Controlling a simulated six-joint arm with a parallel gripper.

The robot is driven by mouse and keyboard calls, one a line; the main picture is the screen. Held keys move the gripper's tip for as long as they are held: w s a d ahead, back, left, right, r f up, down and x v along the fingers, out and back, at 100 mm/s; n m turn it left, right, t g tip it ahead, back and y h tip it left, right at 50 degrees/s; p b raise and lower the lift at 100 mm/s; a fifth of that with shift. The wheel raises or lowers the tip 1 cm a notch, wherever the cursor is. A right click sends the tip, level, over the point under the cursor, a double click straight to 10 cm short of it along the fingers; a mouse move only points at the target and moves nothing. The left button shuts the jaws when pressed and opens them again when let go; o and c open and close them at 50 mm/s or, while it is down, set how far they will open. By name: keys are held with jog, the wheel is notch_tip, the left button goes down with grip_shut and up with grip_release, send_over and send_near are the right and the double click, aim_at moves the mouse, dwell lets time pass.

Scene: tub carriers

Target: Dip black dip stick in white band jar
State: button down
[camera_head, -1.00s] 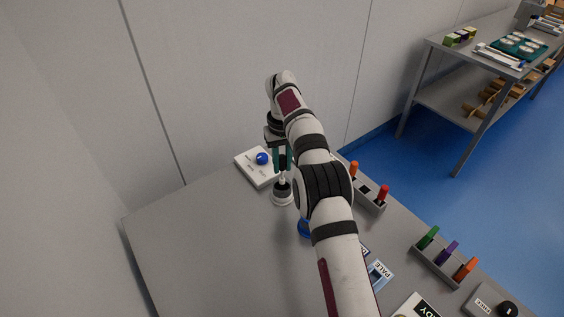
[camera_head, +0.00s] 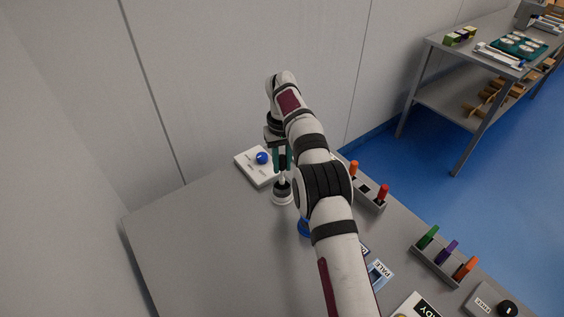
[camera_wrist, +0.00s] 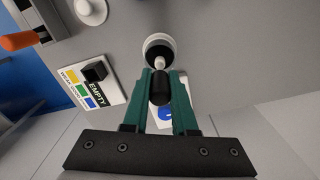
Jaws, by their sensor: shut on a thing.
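My gripper (camera_head: 282,166) has green fingers and is shut on the black dip stick (camera_wrist: 160,87), holding it upright by its black handle. The stick's pale lower part (camera_wrist: 160,62) points down at the mouth of the white band jar (camera_head: 282,197). The jar also shows in the wrist view (camera_wrist: 152,43), with a pale rim and a dark inside. The stick's end lies over or inside the mouth; I cannot tell how deep it is.
A white board with a blue knob (camera_head: 262,158) lies behind the jar. A blue object (camera_head: 303,229) is partly hidden by my arm. Racks of coloured sticks (camera_head: 370,195) (camera_head: 436,264) line the right edge. The table's left side is clear.

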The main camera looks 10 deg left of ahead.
aim_at(282, 157)
jog(key=shift+f, duration=2.3)
dwell(0.9)
dwell(1.8)
jog(key=shift+r, duration=4.5)
